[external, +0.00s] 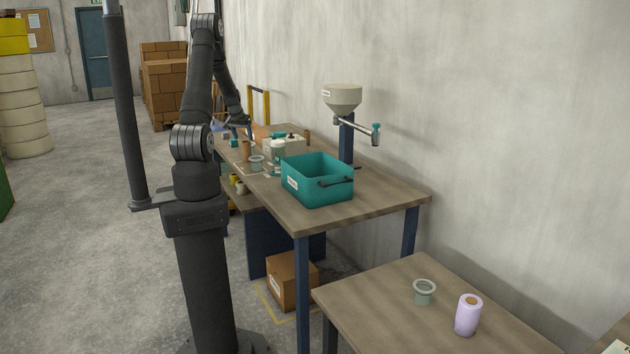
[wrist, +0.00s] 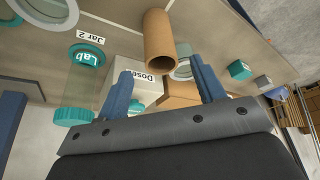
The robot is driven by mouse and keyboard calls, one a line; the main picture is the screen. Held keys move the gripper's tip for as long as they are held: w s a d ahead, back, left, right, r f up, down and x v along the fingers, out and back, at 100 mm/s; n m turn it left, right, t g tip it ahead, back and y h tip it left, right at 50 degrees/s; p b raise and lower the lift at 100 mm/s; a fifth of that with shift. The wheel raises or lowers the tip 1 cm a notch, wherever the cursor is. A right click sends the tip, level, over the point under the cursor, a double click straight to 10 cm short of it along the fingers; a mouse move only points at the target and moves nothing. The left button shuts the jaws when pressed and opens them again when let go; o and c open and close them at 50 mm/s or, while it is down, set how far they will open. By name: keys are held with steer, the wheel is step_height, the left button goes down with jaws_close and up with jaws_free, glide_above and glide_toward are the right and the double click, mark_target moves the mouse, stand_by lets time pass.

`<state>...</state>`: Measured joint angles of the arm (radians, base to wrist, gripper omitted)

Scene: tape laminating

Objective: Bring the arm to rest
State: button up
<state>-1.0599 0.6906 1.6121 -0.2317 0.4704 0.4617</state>
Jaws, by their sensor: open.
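My gripper (wrist: 163,85) is open, with its two blue fingers spread apart and nothing held between them. In the external view my arm reaches over the far part of the long workbench (external: 385,193), and my gripper (external: 247,126) is small there. In the wrist view a brown cardboard tube (wrist: 159,42) shows beyond the fingers. A white box lettered "Dose" (wrist: 150,86), partly hidden by a finger, lies behind it. I cannot tell how far the fingertips are from the tube.
A teal bin (external: 318,185) stands on the workbench, with a hopper (external: 342,96) on a post behind it. A clear jar with a teal lid (wrist: 75,116) is left of my fingers. A teal cube (wrist: 239,69) is to the right. The nearer table holds a lilac roll (external: 468,316).

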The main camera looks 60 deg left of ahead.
mark_target(248, 142)
steer(key=x, duration=0.9)
steer(key=shift+f, duration=0.15)
steer(key=shift+r, duration=0.3)
steer(key=v, duration=1.2)
steer(key=x, duration=1.2)
steer(key=shift+f, duration=0.4)
step_height(248, 142, up, 5)
steer(key=shift+f, duration=0.25)
steer(key=shift+w+d+r, duration=0.2)
steer(key=shift+d+r, duration=0.05)
steer(key=shift+d, duration=0.1)
